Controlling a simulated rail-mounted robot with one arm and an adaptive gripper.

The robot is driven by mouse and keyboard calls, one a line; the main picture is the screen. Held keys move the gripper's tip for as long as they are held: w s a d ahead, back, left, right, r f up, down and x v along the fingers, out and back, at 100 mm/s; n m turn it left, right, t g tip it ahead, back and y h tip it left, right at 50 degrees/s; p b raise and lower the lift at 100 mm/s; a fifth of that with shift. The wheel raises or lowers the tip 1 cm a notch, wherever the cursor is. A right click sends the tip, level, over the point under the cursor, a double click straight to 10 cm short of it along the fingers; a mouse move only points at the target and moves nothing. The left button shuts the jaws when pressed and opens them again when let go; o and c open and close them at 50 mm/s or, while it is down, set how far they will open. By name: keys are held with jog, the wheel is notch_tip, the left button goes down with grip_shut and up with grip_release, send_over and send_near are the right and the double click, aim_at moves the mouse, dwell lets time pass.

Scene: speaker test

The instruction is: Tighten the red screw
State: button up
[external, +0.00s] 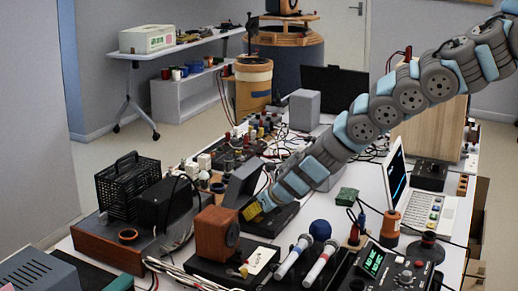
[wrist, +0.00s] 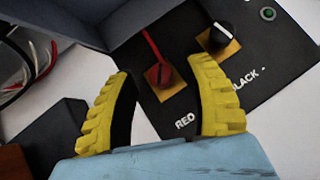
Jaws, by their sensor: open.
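The red screw (wrist: 157,62) stands on a small orange plate on a black panel (wrist: 250,85) lettered RED and BLACK; a thin red part rises from it. My gripper (wrist: 160,72) is open, with its two yellow fingers apart on either side of the red screw in the wrist view. Nothing shows between the fingers except the screw and panel behind; whether they touch it I cannot tell. In the external view my gripper (external: 252,211) is low over the black box, and the red screw cannot be made out there.
A black-and-white knob (wrist: 218,35) on its own orange plate is close to the right finger. A grey raised panel (external: 240,180) stands beside my gripper. A brown speaker (external: 217,233), microphones (external: 294,256) and cables crowd the table.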

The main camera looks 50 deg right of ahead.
jog(key=shift+w+f+b, duration=0.3)
jog(key=shift+w, duration=0.1)
jog(key=shift+d, duration=0.1)
grip_shut()
